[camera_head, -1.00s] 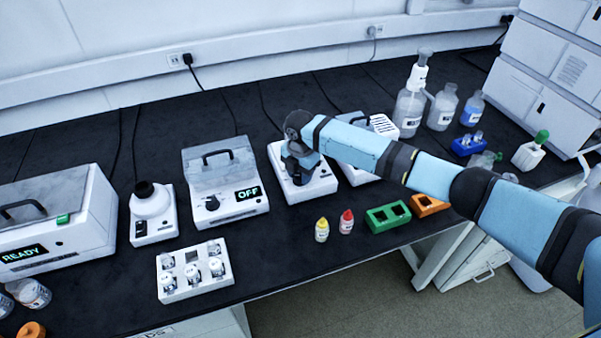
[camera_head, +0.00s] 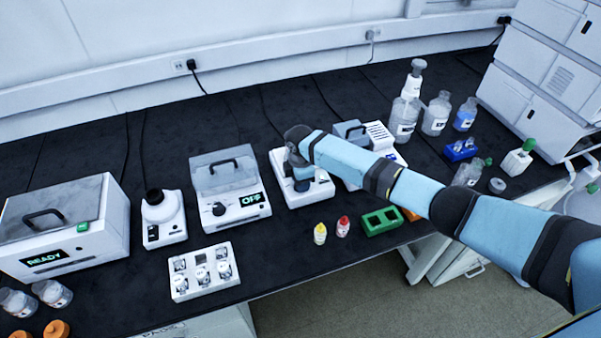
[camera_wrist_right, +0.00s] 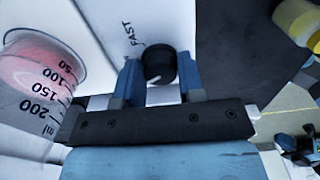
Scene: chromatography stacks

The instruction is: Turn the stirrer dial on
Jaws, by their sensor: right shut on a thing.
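The stirrer (camera_head: 322,192) is a white box on the dark bench in the middle of the head view, partly covered by my right arm. Its black dial (camera_wrist_right: 158,68) shows in the right wrist view, beside the word FAST on the white front panel. My right gripper (camera_wrist_right: 157,78) has its blue fingers on either side of the dial and is shut on it. In the head view the right gripper (camera_head: 302,182) is over the stirrer's front, and the dial is hidden there. My left gripper is not in view.
A beaker with pink liquid (camera_wrist_right: 42,70) stands close to the gripper. Left of the stirrer is a lidded device reading OFF (camera_head: 232,192). Yellow-capped (camera_head: 320,233) and red-capped (camera_head: 343,227) vials and a green rack (camera_head: 381,222) stand in front.

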